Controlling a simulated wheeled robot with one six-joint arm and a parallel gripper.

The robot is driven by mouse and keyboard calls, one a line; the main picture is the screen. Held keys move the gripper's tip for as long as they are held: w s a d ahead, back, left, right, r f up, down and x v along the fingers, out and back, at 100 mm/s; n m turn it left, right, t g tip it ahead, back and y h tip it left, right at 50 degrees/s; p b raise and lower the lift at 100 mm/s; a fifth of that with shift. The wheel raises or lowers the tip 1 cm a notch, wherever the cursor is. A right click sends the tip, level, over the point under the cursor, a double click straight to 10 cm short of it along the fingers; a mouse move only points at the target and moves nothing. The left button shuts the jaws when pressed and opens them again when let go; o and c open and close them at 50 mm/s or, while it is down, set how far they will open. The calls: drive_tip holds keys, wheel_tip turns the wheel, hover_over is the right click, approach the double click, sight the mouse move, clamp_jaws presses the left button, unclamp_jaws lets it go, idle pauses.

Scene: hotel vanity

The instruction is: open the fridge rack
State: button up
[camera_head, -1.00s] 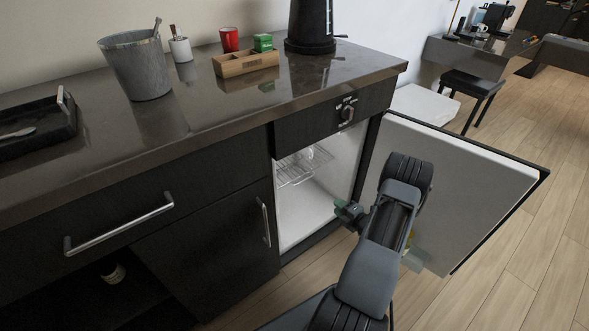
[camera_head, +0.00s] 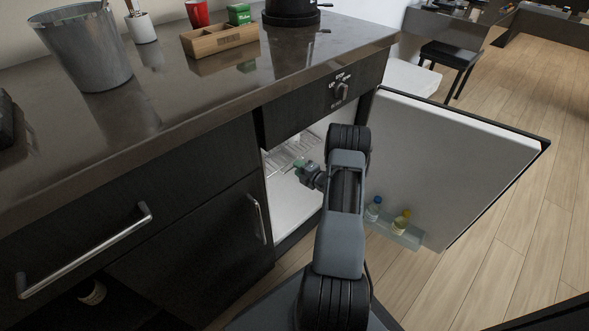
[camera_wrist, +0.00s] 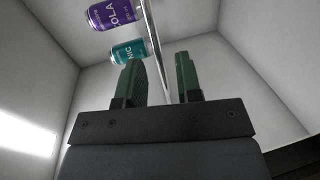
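The fridge door (camera_head: 450,165) stands wide open to the right. Inside the white fridge, the wire rack (camera_head: 287,158) shows at the upper left, partly hidden by my arm and gripper. My gripper (camera_head: 300,164) is at the fridge opening, near the rack. In the wrist view, the green fingers of my gripper (camera_wrist: 160,76) are apart. A thin pale bar (camera_wrist: 155,35), apparently the rack's edge, runs between them in the picture; I cannot tell whether either finger touches it. A purple cola can (camera_wrist: 113,13) and a teal can (camera_wrist: 130,50) are beyond the fingers, beside the bar.
Two small bottles (camera_head: 373,209) (camera_head: 401,220) stand in the door's shelf (camera_head: 395,235). The dark counter (camera_head: 220,105) and a drawer front with a knob (camera_head: 325,100) are above the fridge opening. A cabinet handle (camera_head: 257,218) is to its left.

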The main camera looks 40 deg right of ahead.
drive_tip(key=shift+b+x, duration=0.3)
drive_tip(key=shift+x, duration=1.15)
drive_tip(key=shift+s, duration=0.1)
clamp_jaws()
